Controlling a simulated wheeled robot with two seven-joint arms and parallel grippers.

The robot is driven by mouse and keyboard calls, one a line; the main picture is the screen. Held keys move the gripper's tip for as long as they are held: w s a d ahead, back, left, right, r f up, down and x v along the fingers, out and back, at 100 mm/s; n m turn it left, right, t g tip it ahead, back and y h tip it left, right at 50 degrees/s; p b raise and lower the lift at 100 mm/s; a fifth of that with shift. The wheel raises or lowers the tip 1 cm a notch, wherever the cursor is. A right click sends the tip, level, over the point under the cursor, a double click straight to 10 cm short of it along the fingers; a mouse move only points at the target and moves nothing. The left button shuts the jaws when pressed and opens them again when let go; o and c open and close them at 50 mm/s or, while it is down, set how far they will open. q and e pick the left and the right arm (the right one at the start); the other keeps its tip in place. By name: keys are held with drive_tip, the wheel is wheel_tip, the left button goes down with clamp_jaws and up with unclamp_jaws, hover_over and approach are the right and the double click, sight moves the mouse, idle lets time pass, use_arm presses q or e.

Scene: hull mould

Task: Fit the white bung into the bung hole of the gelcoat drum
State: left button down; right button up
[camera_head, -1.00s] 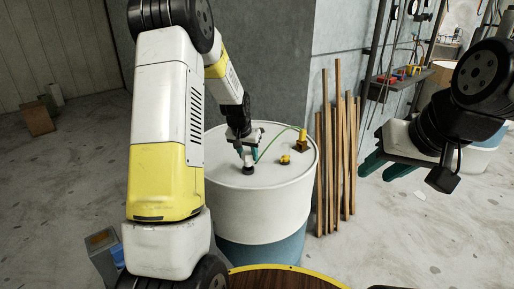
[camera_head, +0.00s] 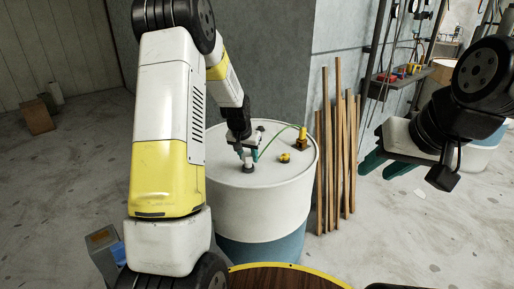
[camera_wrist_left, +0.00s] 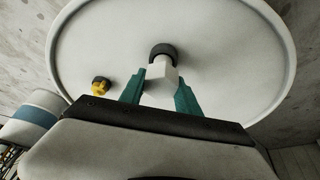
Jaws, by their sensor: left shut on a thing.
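The gelcoat drum (camera_head: 262,205) is white above and blue below, with a flat white lid. A black collar (camera_head: 248,168), seemingly the bung hole, sits on the lid near its front left; it also shows in the left wrist view (camera_wrist_left: 163,49). My left gripper (camera_head: 248,156) is at this collar, its teal fingers shut on the white bung (camera_wrist_left: 160,82). In the left wrist view the bung's end meets the collar in the picture; whether it is inside is hidden. My right gripper (camera_head: 386,165) is open and empty, well right of the drum.
A yellow fitting (camera_head: 284,158) and a taller yellow piece (camera_head: 303,139) with a green line stand on the lid. Wooden poles (camera_head: 338,160) lean against the wall right of the drum. A round brown top with yellow rim (camera_head: 275,279) lies in front.

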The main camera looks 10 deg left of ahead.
use_arm(q)
wheel_tip(320, 180, down, 2)
drive_tip(key=c, duration=0.8)
unclamp_jaws()
drive_tip(key=shift+v, duration=3.9)
